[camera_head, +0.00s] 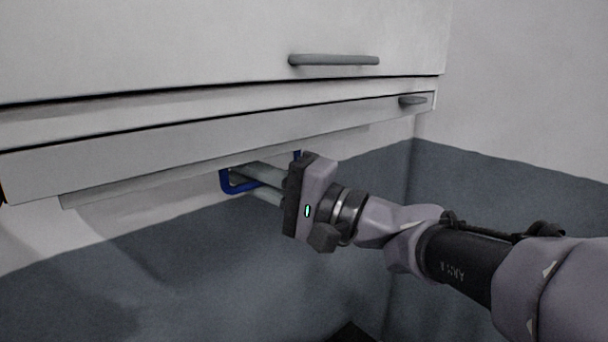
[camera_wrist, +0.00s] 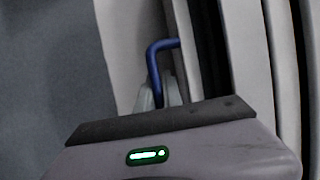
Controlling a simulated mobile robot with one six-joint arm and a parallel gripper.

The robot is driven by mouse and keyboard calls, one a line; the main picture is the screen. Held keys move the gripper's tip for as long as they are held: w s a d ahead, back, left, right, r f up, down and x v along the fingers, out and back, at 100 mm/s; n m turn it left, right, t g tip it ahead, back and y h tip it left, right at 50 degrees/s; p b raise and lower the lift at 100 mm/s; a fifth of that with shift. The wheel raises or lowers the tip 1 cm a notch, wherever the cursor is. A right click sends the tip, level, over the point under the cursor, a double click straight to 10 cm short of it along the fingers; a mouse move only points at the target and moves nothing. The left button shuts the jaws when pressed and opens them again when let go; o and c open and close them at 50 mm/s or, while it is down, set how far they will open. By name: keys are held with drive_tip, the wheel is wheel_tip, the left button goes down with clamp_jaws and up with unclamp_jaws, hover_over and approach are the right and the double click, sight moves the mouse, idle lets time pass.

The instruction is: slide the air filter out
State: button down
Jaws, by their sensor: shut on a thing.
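A blue handle (camera_head: 226,183) shows below the underside of the white cabinet in the head view. I take it to be the air filter's handle; the filter's body cannot be made out. My gripper (camera_head: 257,184) comes in from the right, under the cabinet, with its two pale fingers shut on the blue handle. In the wrist view the bent blue handle (camera_wrist: 153,68) runs down between the fingers (camera_wrist: 160,95). The gripper's body hides the fingers' bases and part of the handle.
The white cabinet (camera_head: 150,50) hangs just above my gripper, with a large grey bar handle (camera_head: 333,60) and a smaller one (camera_head: 412,100) on its front. A thin pale lip (camera_head: 130,189) runs along its underside. A white and dark grey wall (camera_head: 500,190) stands at the right.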

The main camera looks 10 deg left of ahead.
wheel_tip(320, 180, down, 17)
drive_tip(key=b, duration=1.8)
drive_tip(key=shift+r, duration=0.1)
drive_tip(key=c, duration=1.8)
unclamp_jaws()
drive_tip(key=shift+o, duration=0.2)
drive_tip(key=b+v, duration=0.1)
drive_tip(key=v, duration=1.6)
drive_tip(key=shift+s+d, duration=0.2)
